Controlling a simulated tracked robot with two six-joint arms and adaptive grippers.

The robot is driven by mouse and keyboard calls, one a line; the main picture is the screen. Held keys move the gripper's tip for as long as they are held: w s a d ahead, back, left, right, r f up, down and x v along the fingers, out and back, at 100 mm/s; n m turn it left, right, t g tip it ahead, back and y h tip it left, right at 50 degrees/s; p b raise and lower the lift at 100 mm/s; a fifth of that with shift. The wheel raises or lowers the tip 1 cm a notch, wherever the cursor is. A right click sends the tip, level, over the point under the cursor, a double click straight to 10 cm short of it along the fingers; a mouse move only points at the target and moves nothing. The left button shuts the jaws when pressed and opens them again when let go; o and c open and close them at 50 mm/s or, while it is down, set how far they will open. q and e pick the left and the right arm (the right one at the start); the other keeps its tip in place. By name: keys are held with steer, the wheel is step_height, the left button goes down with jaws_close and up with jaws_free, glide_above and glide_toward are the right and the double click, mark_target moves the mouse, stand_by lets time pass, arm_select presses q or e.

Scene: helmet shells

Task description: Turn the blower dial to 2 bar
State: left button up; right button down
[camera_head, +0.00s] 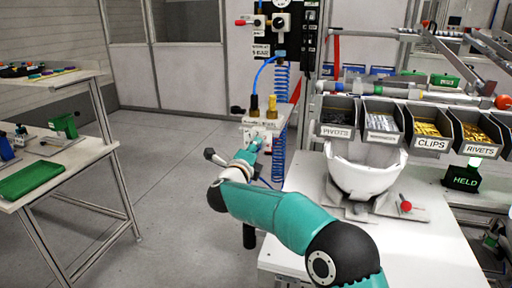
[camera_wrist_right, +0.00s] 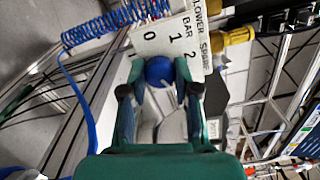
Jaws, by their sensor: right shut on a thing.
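The blower dial is a round blue knob (camera_wrist_right: 158,69), seen in the right wrist view in front of a white scale plate (camera_wrist_right: 170,42) marked BLOWER, BAR, 0, 1 and 2. My right gripper (camera_head: 257,145) has its two fingers on either side of the knob and is shut on it. I cannot make out a pointer, so the dial's setting is unclear. In the head view the white blower block (camera_head: 258,124) stands beside the bench's left corner, and the gripper partly hides its front. My left gripper is not in view.
Brass fittings (camera_head: 272,106) top the block, and a blue coiled hose (camera_head: 281,90) hangs behind it. A white helmet shell (camera_head: 365,177) sits on the bench (camera_head: 420,250) to the right, below labelled bins (camera_head: 432,144). A side table (camera_head: 92,160) stands left, with clear floor between.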

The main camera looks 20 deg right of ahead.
steer(key=shift+a+f+n+p, duration=0.15)
steer(key=shift+n+p, duration=0.95)
steer(key=shift+n, duration=1.1)
steer(key=shift+d+f+n+p, duration=0.15)
steer(key=shift+n+p, duration=0.95)
steer(key=shift+n, duration=1.1)
steer(key=shift+a+f+n+p, duration=0.15)
steer(key=shift+n+p, duration=0.95)
steer(key=shift+n, duration=1.1)
steer(key=c, duration=0.9)
jaws_free()
steer(key=shift+o, duration=0.2)
steer(key=shift+r, duration=0.25)
